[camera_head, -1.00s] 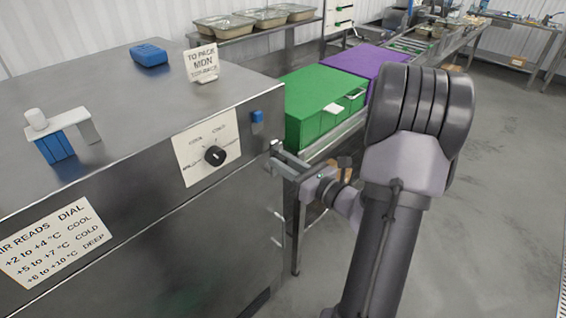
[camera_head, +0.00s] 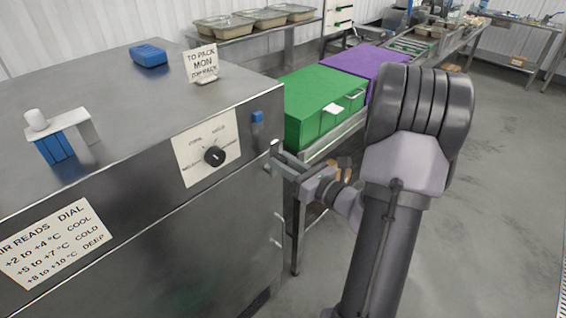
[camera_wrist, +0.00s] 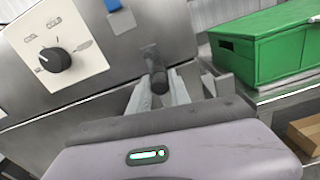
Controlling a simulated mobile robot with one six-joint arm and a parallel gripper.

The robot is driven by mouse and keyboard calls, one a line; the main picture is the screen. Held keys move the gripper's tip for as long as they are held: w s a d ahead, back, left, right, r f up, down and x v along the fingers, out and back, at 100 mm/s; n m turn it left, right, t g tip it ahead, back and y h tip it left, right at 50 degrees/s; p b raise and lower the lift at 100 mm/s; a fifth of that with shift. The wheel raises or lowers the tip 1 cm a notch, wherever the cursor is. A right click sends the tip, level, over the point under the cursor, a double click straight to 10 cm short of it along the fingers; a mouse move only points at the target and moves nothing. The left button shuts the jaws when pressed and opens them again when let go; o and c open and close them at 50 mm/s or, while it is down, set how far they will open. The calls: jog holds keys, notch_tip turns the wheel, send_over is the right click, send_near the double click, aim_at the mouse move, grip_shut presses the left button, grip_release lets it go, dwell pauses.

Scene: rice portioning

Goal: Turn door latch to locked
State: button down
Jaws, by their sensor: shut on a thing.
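The door latch (camera_wrist: 156,72) is a dark, short lever with a rounded end on the front of the steel cabinet (camera_head: 190,240), near its right edge. In the wrist view the latch lies between my two fingers, pointing down toward the palm. My gripper (camera_wrist: 160,88) is shut on the latch. In the head view my gripper (camera_head: 280,160) reaches the cabinet's right edge from the right, and its fingers mostly hide the latch. I cannot read a locked or unlocked mark.
A black dial (camera_head: 215,156) on a white plate and a small blue block (camera_head: 257,117) are on the cabinet front. A green box (camera_head: 315,100) and a purple box (camera_head: 365,65) stand on a bench to the right. The floor at right is clear.

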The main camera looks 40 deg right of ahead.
jog(key=shift+a, duration=0.1)
jog(key=shift+d+r+m+p, duration=0.15)
jog(key=shift+d+m+p, duration=0.1)
jog(key=shift+m+p, duration=0.5)
jog(key=d+f+m+p, duration=0.4)
jog(key=m+p, duration=0.9)
jog(key=m, duration=0.4)
jog(key=shift+w+d+f, duration=0.25)
jog(key=shift+d+f, duration=0.15)
jog(key=shift+f, duration=0.25)
jog(key=c, duration=1.3)
grip_release()
jog(key=shift+o, duration=0.2)
jog(key=shift+s, duration=0.1)
